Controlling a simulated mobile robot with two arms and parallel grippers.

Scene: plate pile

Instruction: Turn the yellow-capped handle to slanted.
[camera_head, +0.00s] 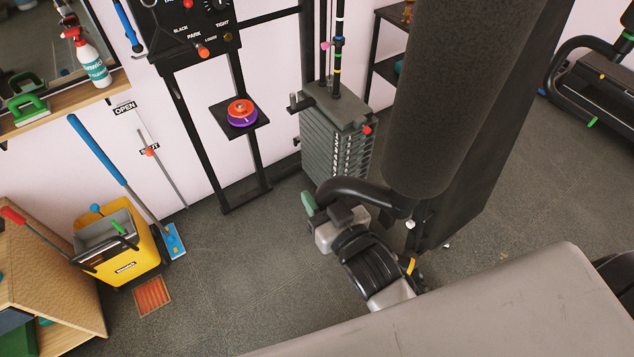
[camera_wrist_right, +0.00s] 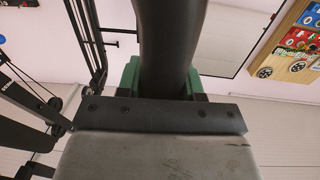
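A black curved bar (camera_head: 360,190) runs below the large dark padded roller (camera_head: 430,110), near the middle of the head view. My right gripper (camera_head: 314,208) is at its left end, with a green fingertip showing. In the right wrist view a thick dark bar (camera_wrist_right: 170,45) passes between the green fingers of the gripper (camera_wrist_right: 163,82), with little or no gap. A small yellow piece (camera_head: 411,266) shows beside my right wrist, partly hidden by it. I cannot tell whether it caps this bar. My left gripper is out of view.
A grey weight stack (camera_head: 340,130) stands just behind my right gripper. A grey padded surface (camera_head: 480,310) fills the lower right. A yellow mop bucket (camera_head: 125,245) and wooden crate (camera_head: 50,270) stand left. The floor (camera_head: 245,265) between bucket and arm is clear.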

